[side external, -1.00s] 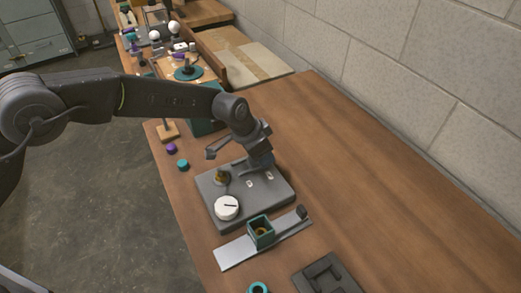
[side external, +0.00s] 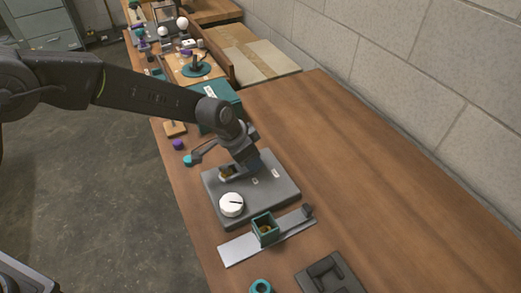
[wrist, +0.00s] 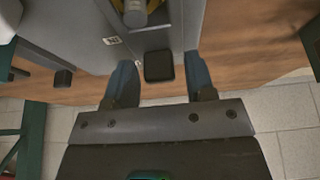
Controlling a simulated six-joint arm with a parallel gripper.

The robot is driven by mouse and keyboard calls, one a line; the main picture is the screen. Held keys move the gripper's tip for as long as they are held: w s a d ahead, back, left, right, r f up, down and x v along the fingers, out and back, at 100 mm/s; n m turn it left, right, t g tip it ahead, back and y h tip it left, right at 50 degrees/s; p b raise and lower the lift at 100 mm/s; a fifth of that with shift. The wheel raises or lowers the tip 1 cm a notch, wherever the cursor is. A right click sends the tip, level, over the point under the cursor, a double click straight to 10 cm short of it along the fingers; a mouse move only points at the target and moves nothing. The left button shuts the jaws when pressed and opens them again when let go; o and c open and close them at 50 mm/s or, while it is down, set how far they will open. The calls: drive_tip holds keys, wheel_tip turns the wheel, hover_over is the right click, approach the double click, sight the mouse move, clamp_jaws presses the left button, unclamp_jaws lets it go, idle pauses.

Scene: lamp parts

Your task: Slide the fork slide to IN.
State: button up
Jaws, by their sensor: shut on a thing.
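The grey base plate (side external: 258,207) lies on the bench and bears a white round dial (side external: 231,204), a brass piece (side external: 226,173) and small white labels (side external: 275,173). My gripper (side external: 245,169) is low over the plate's far part, close to the brass piece. In the wrist view, my gripper's fingers (wrist: 159,62) stand either side of a dark block (wrist: 158,70), which looks like the fork slide's handle, and are shut on it. The brass piece (wrist: 153,5) is just ahead at the top edge.
A green square box (side external: 265,228) sits on a light metal strip (side external: 240,249) in front of the plate. A dark tray (side external: 328,274) and a teal ring (side external: 261,287) are nearer. Purple (side external: 177,144) and teal (side external: 188,160) caps lie left. The right bench is clear.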

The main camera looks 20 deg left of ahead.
drive_tip(key=shift+s+a, duration=0.3)
drive_tip(key=shift+a, duration=0.1)
drive_tip(key=shift+s, duration=0.1)
clamp_jaws()
drive_tip(key=o, duration=0.9)
unclamp_jaws()
drive_tip(key=shift+a+r, duration=0.1)
drive_tip(key=shift+r, duration=0.45)
drive_tip(key=v, duration=1.2)
drive_tip(key=shift+s+a+r, duration=0.15)
drive_tip(key=shift+r, duration=0.1)
